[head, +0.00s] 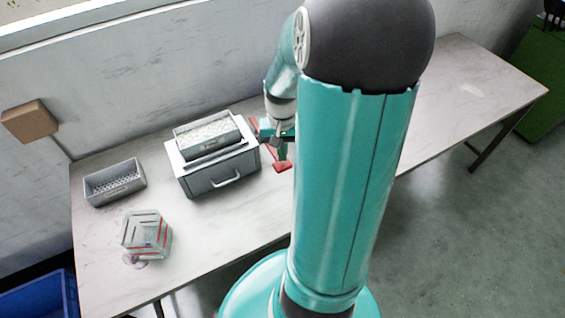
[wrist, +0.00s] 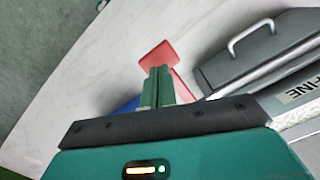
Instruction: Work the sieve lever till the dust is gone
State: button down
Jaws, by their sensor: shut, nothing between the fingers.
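The sieve (head: 218,175) is a grey box with a handled drawer, standing on the table. A tray of white granules (head: 208,133) sits on its top; whether dust is among them is too small to tell. The red lever (head: 282,167) is at the sieve's right side, partly hidden by my gripper. My gripper (head: 281,153) is shut and empty, right by the lever. In the wrist view, my green fingertips (wrist: 157,72) are together in front of the red lever (wrist: 160,55); I cannot tell whether they touch it. The sieve's drawer (wrist: 255,48) shows at the right.
A grey bin with a perforated-looking bottom (head: 115,183) stands left of the sieve. A clear box with red stripes (head: 147,234) is at the table's front left. A blue crate (head: 40,297) is on the floor. The table (head: 470,85) is mostly clear at the right.

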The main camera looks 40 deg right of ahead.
jog(key=shift+f, duration=0.2)
jog(key=shift+f, duration=2.2)
jog(key=shift+w+d+r, duration=0.3)
jog(key=shift+w+d, duration=0.2)
jog(key=shift+w, duration=0.05)
jog(key=shift+w+d+r, duration=0.25)
jog(key=shift+w+d, duration=0.25)
jog(key=shift+w, duration=0.05)
notch_tip(320, 180, up, 14)
jog(key=w, duration=0.1)
jog(key=shift+d, duration=0.45)
jog(key=shift+f, duration=0.1)
